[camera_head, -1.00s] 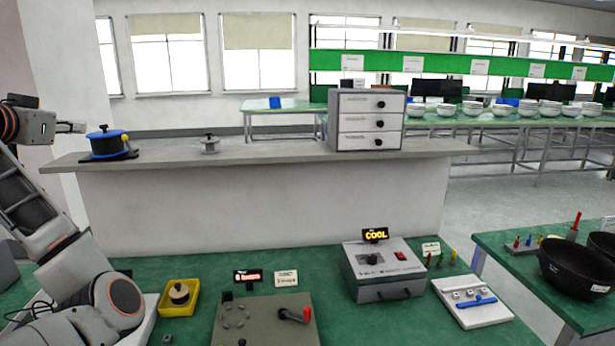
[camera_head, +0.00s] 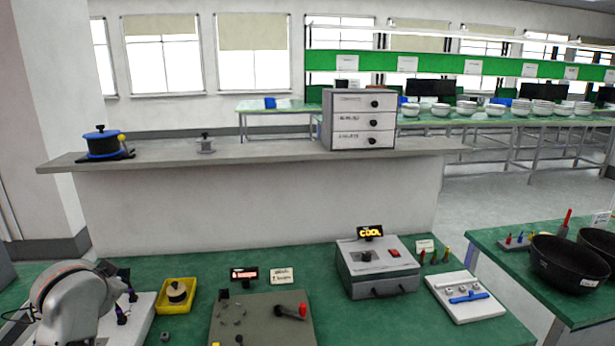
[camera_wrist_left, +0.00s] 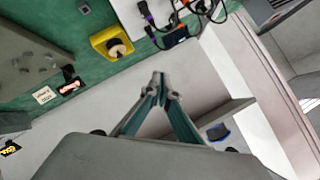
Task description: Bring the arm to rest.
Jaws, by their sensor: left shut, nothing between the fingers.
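In the head view my left arm (camera_head: 72,303) is folded low at the left edge, over the green bench. Its gripper does not show clearly there. In the left wrist view my left gripper (camera_wrist_left: 158,80) has its fingertips together with nothing between them. It is clear of the things around it in that view. My right arm and gripper are in neither view.
A white board (camera_head: 140,318) and a yellow tray (camera_head: 178,312) lie near my left arm. The grey plate (camera_head: 262,325) and the COOL box (camera_head: 377,268) stand farther right. A shelf (camera_head: 250,152) runs behind. Cables (camera_wrist_left: 172,28) show in the wrist view.

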